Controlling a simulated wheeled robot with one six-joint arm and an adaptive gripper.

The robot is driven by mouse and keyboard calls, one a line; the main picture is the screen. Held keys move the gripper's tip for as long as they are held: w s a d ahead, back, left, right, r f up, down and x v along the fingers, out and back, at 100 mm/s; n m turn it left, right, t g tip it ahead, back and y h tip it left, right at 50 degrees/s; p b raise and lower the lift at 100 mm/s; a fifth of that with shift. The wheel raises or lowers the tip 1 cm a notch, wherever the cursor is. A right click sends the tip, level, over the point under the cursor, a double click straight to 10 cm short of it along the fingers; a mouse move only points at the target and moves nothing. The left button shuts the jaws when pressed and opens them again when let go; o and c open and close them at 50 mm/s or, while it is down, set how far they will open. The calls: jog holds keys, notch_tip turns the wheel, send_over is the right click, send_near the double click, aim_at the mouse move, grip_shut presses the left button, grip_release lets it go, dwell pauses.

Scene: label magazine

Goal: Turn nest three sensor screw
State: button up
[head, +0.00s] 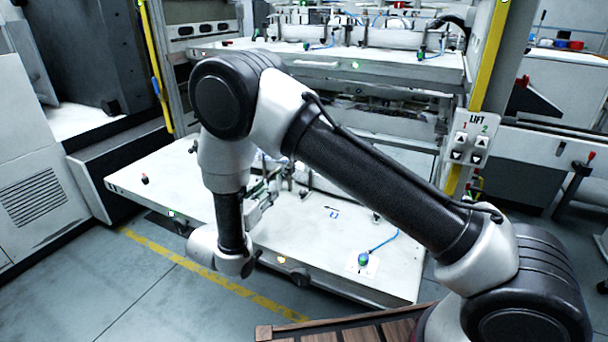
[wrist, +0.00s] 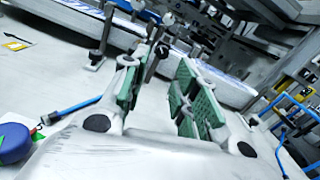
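My gripper (wrist: 158,88) is open, with green pads on its fingers and a gap between them. It also shows in the head view (head: 262,197), low over the white lower shelf (head: 330,262) and partly behind my arm. In the wrist view a dark upright post (wrist: 157,58) shows between and beyond the fingers; I cannot tell whether it touches them. A grey clamp post (wrist: 103,38) stands left of it. I cannot pick out which part is the nest three sensor screw. Nothing is clearly held.
A blue-green sensor (head: 364,259) with a blue cable sits at the lower shelf's front right. A blue-green part (wrist: 14,140) is close at the left in the wrist view. The upper shelf (head: 400,66) overhangs behind. The LIFT panel (head: 472,142) is at the right.

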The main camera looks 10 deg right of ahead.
aim_at(283, 175)
jog(key=shift+w+d+r+m, duration=0.1)
jog(key=shift+w+d+m, duration=0.45)
jog(key=shift+m, duration=0.15)
jog(key=x, duration=0.7)
jog(key=shift+w+d, duration=0.1)
jog(key=shift+c, duration=0.3)
grip_shut()
